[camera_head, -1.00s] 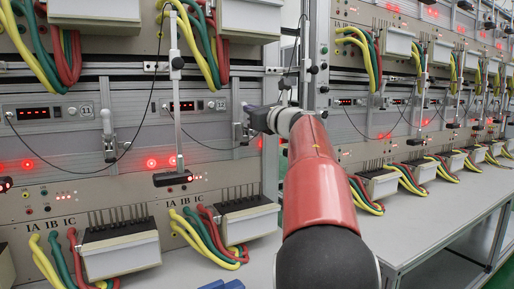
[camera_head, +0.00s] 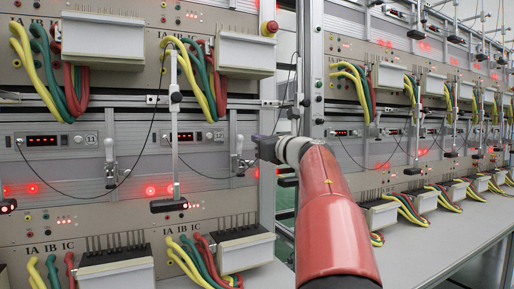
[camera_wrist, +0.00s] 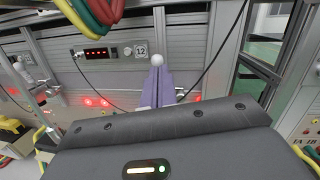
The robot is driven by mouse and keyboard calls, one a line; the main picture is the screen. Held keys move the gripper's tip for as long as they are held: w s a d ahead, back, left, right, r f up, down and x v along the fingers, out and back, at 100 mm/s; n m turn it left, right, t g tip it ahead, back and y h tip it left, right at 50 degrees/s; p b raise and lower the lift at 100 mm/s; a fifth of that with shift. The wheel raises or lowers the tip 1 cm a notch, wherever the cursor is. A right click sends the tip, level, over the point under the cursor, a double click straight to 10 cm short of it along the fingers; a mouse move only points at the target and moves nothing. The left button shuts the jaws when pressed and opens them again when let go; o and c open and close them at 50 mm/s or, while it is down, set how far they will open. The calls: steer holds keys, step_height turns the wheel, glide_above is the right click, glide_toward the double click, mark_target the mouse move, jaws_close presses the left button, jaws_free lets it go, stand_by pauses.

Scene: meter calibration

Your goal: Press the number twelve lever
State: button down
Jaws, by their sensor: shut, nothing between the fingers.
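The number twelve lever (camera_head: 239,145) is a metal toggle clamp with a pale round knob at its top. It stands upright on the grey panel, just right of the plate marked 12 (camera_head: 219,134). My gripper (camera_head: 258,146) is just to the right of its knob in the head view; contact cannot be told. In the wrist view, the purple-grey fingers of my gripper (camera_wrist: 160,82) are together and empty. The white knob (camera_wrist: 158,61) shows at their tips, and the fingers hide the rest of the lever. The 12 plate (camera_wrist: 140,50) is just left of the knob.
A similar lever (camera_head: 109,160) stands by the plate marked 11. A vertical rod with a black box (camera_head: 169,205) hangs left of lever twelve. Thin black cables loop nearby. Coloured cables and grey boxes (camera_head: 247,247) sit below, and a metal post (camera_head: 309,75) stands to the right.

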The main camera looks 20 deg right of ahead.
steer(key=s+d+r, duration=0.1)
steer(key=s+r, duration=0.3)
steer(key=s, duration=0.2)
steer(key=shift+d+r, duration=0.2)
steer(key=shift+r, duration=0.1)
steer(key=shift+s, duration=0.1)
